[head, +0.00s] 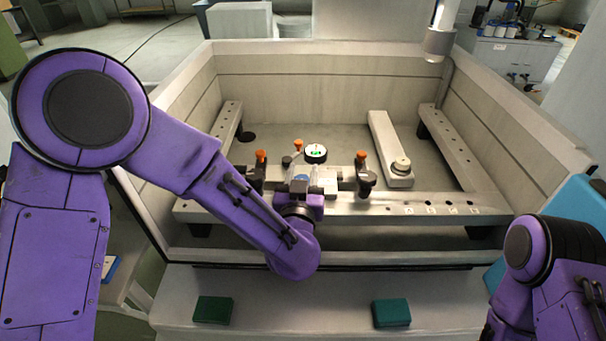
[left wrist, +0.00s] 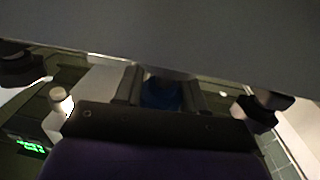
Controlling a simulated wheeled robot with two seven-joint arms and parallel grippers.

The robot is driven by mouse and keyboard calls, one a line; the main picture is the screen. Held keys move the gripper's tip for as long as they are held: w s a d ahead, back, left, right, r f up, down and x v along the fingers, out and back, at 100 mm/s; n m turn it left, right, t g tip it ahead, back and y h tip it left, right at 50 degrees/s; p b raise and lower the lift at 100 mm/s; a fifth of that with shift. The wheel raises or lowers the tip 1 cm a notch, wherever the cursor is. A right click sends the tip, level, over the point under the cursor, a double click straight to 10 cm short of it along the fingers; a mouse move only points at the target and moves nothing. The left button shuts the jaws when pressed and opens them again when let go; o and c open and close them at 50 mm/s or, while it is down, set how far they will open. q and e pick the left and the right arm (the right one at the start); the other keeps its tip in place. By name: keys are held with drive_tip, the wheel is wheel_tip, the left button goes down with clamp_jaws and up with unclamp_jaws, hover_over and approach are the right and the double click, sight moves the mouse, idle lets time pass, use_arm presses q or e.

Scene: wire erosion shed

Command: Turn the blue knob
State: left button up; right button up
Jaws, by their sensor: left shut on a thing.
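The blue knob (head: 301,177) is a small patch of blue on the fixture rail in the middle of the tank, mostly covered by my left gripper (head: 300,184). In the left wrist view the blue knob (left wrist: 162,96) sits between the two dark fingers of my left gripper (left wrist: 160,91), which is shut on it. A large grey surface covers the upper part of that view. My right arm shows at the lower right of the head view, but its gripper is out of frame.
Orange-topped clamps (head: 361,170) stand on the grey rail (head: 430,207) on both sides of the knob. A round gauge with a green display (head: 316,153) is just behind. Tank walls (head: 320,90) enclose the area. Two green blocks (head: 391,313) lie on the front ledge.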

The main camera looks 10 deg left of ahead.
use_arm(q)
drive_tip(key=shift+r+n+y, duration=0.1)
drive_tip(key=shift+n+y, duration=0.6)
drive_tip(key=shift+y, duration=0.4)
drive_tip(key=shift+a+n+g+y+p, duration=0.25)
drive_tip(key=shift+n+g+y, duration=0.2)
drive_tip(key=shift+y, duration=0.25)
drive_tip(key=o, duration=1.1)
drive_tip(key=b+v, duration=0.2)
drive_tip(key=v, duration=0.8)
drive_tip(key=shift+s+d, duration=0.15)
drive_tip(key=shift+s, duration=0.15)
